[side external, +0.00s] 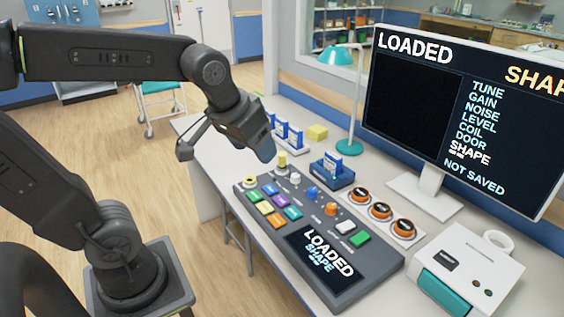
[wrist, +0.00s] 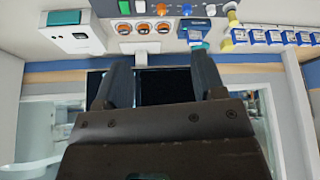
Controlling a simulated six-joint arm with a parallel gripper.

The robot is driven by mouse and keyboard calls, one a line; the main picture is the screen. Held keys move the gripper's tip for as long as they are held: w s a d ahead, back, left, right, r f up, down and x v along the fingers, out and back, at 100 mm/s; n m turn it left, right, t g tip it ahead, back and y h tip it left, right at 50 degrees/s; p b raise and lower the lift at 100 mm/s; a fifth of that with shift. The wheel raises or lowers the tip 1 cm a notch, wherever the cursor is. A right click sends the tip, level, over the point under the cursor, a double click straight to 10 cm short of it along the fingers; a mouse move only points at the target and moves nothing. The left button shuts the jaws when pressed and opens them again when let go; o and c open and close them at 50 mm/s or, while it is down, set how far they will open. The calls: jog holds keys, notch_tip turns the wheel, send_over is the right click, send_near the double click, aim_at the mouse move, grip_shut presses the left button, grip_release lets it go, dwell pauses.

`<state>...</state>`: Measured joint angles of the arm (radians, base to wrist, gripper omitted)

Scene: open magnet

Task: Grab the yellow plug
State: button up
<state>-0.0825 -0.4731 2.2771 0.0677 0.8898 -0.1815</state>
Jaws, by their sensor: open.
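The yellow plug (side external: 282,160) stands upright at the back left corner of the control console (side external: 300,240). In the wrist view a small yellow piece (wrist: 239,36), which looks like the plug, shows at upper right above a white base. My gripper (side external: 265,150) is just left of the plug in the side view and appears above the console's corner, pointing down; the exact gap is unclear. In the wrist view my gripper (wrist: 162,76) has its two dark fingers spread with nothing between them, and the yellow piece lies outside them to the right.
A rack of blue-and-white pieces (side external: 289,134) and a yellow block (side external: 317,132) stand behind the plug. A blue holder (side external: 332,171), teal lamp (side external: 349,146), orange-topped knobs (side external: 380,211), monitor (side external: 425,190) and white box (side external: 467,268) stand to the right.

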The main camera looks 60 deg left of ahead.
jog(key=w+a+f+n+g+y, duration=0.1)
jog(key=w+a+n, duration=0.3)
jog(key=w+a, duration=0.5)
jog(key=n+g+y, duration=0.2)
jog(key=n, duration=0.5)
send_near(282, 155)
jog(key=x, duration=0.5)
jog(key=shift+w+a+f, duration=0.15)
jog(key=shift+w+f, duration=0.15)
jog(key=shift+x, duration=3.2)
jog(key=shift+s, duration=0.1)
jog(key=shift+c, duration=0.4)
jog(key=c, duration=0.9)
